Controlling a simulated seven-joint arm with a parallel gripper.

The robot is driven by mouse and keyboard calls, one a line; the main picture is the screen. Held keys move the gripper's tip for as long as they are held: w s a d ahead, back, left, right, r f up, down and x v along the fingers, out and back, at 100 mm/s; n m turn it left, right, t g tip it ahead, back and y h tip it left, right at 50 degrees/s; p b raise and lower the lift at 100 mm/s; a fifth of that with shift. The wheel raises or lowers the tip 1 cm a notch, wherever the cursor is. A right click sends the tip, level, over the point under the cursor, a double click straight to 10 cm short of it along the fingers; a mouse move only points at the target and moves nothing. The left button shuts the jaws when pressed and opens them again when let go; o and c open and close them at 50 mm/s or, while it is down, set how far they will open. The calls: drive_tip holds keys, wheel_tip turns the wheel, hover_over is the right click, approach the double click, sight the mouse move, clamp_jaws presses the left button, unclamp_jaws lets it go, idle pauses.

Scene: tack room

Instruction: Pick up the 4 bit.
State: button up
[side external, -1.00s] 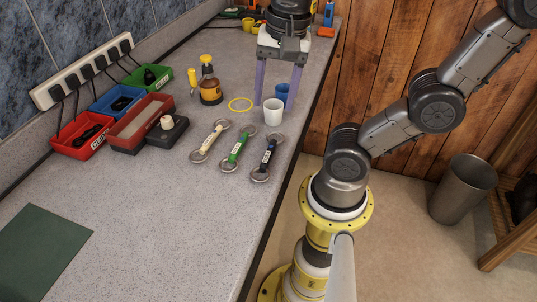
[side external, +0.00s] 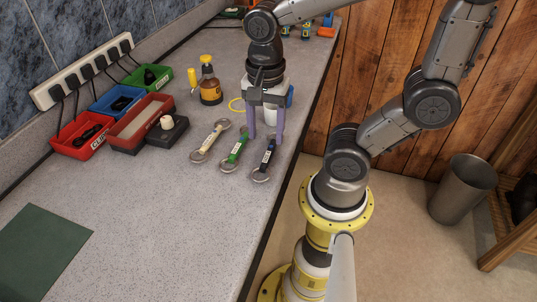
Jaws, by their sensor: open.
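Three snaffle-like bits with round metal ends lie side by side on the grey counter: one with a cream bar (side external: 209,141), one with a green bar (side external: 236,150) and one with a dark blue-black bar (side external: 267,160). Each bar has a small white label, but I cannot read which is marked 4. My gripper (side external: 266,140) points down, open, with its two purple fingers apart and nothing seen between them but the dark bit's upper part. The fingers appear over or just behind the dark bit's far end; their exact height above the counter is unclear.
Red (side external: 80,136), blue (side external: 117,101) and green (side external: 153,77) trays line the left. The front counter is mostly clear beside a green mat (side external: 40,250).

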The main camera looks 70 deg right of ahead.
sight(268, 153)
drive_tip(key=shift+s+a+f, duration=0.1)
drive_tip(key=shift+s+f, duration=0.05)
drive_tip(key=shift+f, duration=1.05)
drive_tip(key=shift+s+f, duration=0.15)
drive_tip(key=shift+f, duration=1)
clamp_jaws()
